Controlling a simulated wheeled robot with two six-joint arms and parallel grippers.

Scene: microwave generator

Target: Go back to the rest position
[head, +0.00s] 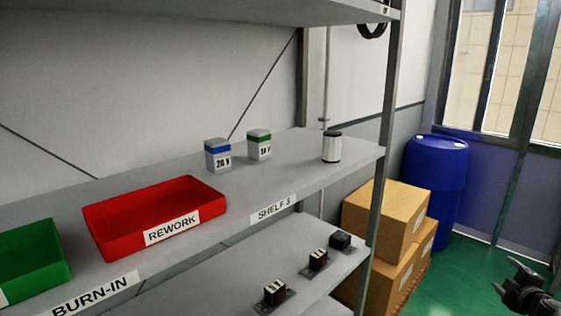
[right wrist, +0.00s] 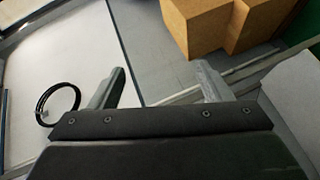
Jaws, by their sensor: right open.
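My right gripper (head: 517,287) shows at the lower right corner of the head view, above the green floor and apart from the shelf. In the right wrist view its two fingers (right wrist: 160,88) stand wide apart with nothing between them. My left gripper is in neither view.
A grey shelf (head: 300,182) holds a red REWORK tray (head: 155,215), a green tray (head: 35,255), two small boxes (head: 218,155) and a white cylinder (head: 332,147). Small black parts (head: 274,293) sit below. Cardboard boxes (head: 385,220) and a blue barrel (head: 437,180) stand right.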

